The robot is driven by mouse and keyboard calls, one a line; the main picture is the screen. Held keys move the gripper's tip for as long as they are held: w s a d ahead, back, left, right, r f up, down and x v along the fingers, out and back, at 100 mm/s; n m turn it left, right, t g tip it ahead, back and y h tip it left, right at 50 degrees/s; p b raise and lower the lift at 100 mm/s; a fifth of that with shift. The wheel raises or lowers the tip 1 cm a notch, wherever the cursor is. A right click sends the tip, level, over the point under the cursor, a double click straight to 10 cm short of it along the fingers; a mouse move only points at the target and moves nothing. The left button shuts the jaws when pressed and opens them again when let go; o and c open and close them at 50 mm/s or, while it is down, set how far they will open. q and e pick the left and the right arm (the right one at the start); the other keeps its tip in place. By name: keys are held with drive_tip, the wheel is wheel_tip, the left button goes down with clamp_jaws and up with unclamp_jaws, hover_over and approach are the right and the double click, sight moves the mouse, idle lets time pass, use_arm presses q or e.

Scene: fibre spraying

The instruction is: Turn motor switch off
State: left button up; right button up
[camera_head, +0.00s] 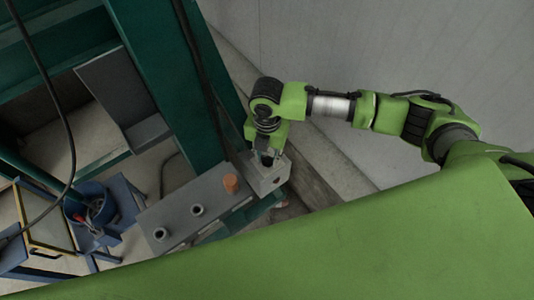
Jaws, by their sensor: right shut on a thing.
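A grey control box (188,219) with an orange button (231,183) and two dark round knobs (198,210) is at the lower middle of the head view. A smaller light grey switch box (270,183) adjoins its right end. My right gripper (267,160) points down onto the top of this smaller box. It is shut on the motor switch there. The fingers and wrist hide most of the switch, so its position cannot be told. My left gripper is out of view.
A green steel column (205,95) with a black cable rises behind the boxes. A pale wall (330,50) is at the back right. At the lower left are a blue bin (88,205) and a yellow-edged frame (45,222).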

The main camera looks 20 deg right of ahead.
sight(267, 159)
idle(0.4)
drive_tip(key=o, duration=1.1)
drive_tip(key=shift+r, duration=0.15)
drive_tip(key=shift+r, duration=0.35)
wheel_tip(267, 159, up, 11)
drive_tip(key=shift+r, duration=0.1)
drive_tip(key=shift+s, duration=0.1)
